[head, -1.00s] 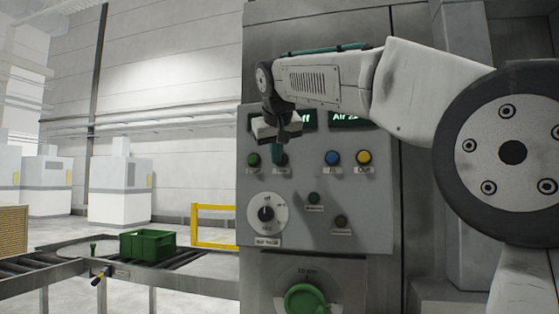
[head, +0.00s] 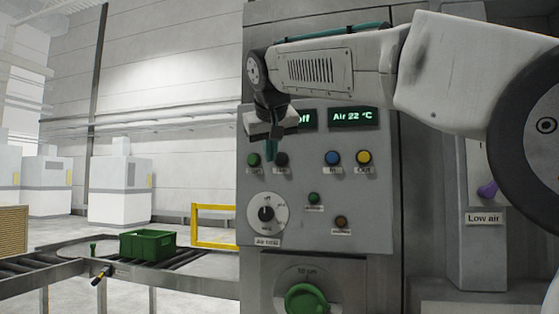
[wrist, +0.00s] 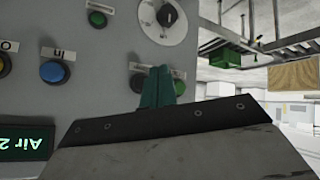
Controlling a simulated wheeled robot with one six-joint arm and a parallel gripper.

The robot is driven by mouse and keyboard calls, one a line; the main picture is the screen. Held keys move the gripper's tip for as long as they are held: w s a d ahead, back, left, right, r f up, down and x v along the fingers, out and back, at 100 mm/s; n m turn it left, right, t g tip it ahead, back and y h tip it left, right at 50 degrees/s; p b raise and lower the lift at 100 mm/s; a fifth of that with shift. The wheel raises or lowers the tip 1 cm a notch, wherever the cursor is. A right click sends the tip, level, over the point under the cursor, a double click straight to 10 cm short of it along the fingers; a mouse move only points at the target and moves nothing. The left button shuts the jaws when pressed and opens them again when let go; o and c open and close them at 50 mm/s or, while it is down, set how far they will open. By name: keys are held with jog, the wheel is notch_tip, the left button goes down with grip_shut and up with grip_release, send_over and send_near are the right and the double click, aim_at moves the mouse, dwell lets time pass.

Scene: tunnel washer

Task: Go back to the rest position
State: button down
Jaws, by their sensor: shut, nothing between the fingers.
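My gripper (head: 269,151) is in front of the upper left of the grey control panel (head: 380,215) in the head view, its fingers pointing down near the green button (head: 253,160) and the dark button (head: 282,158). In the wrist view the teal fingers of my gripper (wrist: 161,80) are together with nothing between them. They overlap the area between the dark button (wrist: 139,82) and the green button (wrist: 179,87). Whether they touch the panel I cannot tell. My arm stretches from the right across the top of the panel.
The panel has a blue button (head: 333,158), a yellow button (head: 364,157), a round dial (head: 266,213) and a large green knob (head: 306,299). A purple knob (head: 487,190) is at right. A green crate (head: 147,244) sits on the roller conveyor (head: 40,264) at left, by a yellow frame (head: 213,208).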

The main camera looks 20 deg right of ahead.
dwell(0.3)
jog(key=s+f+n+g+y, duration=0.1)
jog(key=s+f+g, duration=0.35)
jog(key=f, duration=1.05)
jog(key=s+d+f+g+y, duration=0.1)
jog(key=s+d+f, duration=0.1)
jog(key=s+f, duration=1)
jog(key=s+d+f+m+g+y, duration=0.1)
jog(key=s+d+f+g, duration=0.1)
jog(key=s+f, duration=1.1)
jog(key=s, duration=0.6)
jog(key=shift+s, duration=0.35)
jog(key=shift+f, duration=0.1)
jog(key=c, duration=1.8)
grip_release()
